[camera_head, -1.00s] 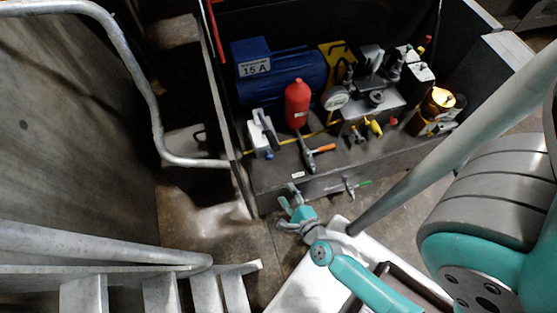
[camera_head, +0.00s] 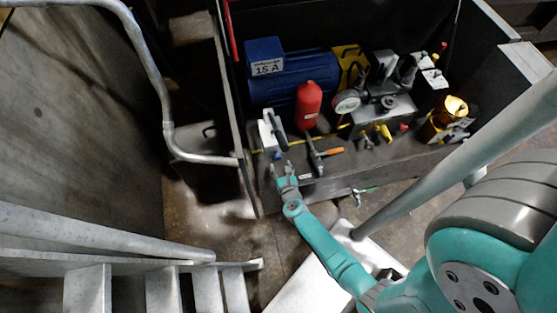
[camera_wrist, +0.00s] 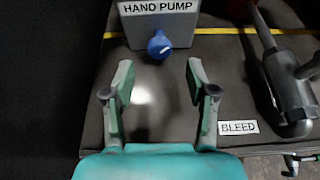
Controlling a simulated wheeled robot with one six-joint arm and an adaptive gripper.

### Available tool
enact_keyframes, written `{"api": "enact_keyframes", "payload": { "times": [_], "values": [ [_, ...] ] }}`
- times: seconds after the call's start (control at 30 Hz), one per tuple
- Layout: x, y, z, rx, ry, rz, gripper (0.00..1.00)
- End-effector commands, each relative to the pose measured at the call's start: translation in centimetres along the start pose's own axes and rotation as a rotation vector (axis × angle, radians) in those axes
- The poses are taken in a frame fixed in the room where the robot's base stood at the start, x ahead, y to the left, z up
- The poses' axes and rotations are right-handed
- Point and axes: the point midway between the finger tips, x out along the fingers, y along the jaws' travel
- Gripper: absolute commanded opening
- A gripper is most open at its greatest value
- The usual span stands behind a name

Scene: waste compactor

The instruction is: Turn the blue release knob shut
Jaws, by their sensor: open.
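The blue release knob (camera_wrist: 159,45) shows in the wrist view on the front of a grey box labelled HAND PUMP (camera_wrist: 204,28).
A BLEED label (camera_wrist: 238,127) and a grey valve (camera_wrist: 291,90) lie right of my gripper. The orange-handled valve (camera_head: 317,158), red bottle (camera_head: 308,104), blue motor (camera_head: 290,82) and gauge (camera_head: 346,101) crowd the bench. A rail (camera_head: 167,110) and stairs stand left.

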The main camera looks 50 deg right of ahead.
Motion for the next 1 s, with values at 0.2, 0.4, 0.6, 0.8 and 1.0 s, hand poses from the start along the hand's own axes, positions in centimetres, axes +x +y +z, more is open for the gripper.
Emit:
{"api": "enact_keyframes", "payload": {
  "times": [0.2, 0.4, 0.6, 0.8, 1.0],
  "values": [
    [3.2, 0.0, 0.0, -0.002, 0.000, 0.000, 0.57],
    [4.6, 0.0, 0.0, -0.002, 0.000, 0.000, 0.57],
    [4.9, 0.0, 0.0, -0.002, 0.000, 0.001, 0.57],
    [4.8, 0.0, 0.0, -0.002, 0.000, 0.001, 0.47],
    [4.8, 0.0, 0.0, -0.002, 0.000, 0.001, 0.00]
  ]
}}
